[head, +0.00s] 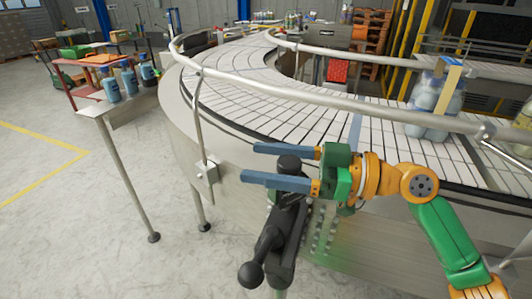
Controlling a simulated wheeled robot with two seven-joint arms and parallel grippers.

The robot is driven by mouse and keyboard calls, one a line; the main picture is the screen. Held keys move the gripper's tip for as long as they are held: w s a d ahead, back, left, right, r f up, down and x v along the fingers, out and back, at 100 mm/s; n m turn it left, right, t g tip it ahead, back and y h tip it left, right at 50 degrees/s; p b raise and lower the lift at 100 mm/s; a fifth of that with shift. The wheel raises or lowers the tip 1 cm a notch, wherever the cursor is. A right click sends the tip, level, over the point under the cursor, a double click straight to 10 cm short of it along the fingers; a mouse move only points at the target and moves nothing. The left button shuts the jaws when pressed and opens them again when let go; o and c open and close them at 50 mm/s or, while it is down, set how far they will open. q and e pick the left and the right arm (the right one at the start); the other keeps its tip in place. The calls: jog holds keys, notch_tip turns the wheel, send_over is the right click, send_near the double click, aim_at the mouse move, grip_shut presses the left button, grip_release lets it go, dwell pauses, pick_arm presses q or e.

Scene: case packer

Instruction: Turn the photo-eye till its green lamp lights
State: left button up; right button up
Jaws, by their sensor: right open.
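My right gripper (249,163) reaches in from the right, its two blue fingers apart and pointing left. A black device (288,208), which looks like the photo-eye on its mount, stands by the conveyor's side. Its round black top (289,164) is between the spread fingers; I cannot tell whether they touch it. A black arm with a ball knob (250,275) hangs at its lower left. A green glow (345,250) shows on the conveyor's side panel right of the device. The lamp itself is not clearly visible. My left gripper is out of view.
The curved conveyor (310,118) with a steel guide rail (290,92) lies just behind. A grey box (207,174) hangs on a rail post. Wrapped bottles (434,108) stand on the belt at right. A side table (130,110) holds blue bottles. The floor at left is clear.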

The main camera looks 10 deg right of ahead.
jog(key=shift+d, duration=0.2)
jog(key=c, duration=0.4)
jog(key=shift+s, duration=0.1)
grip_shut()
jog(key=n+g+b, duration=0.1)
jog(key=n+g+y+b, duration=0.1)
jog(key=g, duration=0.1)
jog(key=shift+s, duration=0.25)
jog(key=shift+s+a+n+g+y, duration=0.15)
jog(key=shift+s+n+g, duration=0.15)
jog(key=shift+n+g, duration=1.35)
jog(key=shift+s+d+n+g+y, duration=0.25)
jog(key=shift+n+g, duration=0.7)
jog(key=shift+g, duration=1.4)
jog(key=shift+s+a, duration=0.1)
jog(key=shift+a, duration=0.1)
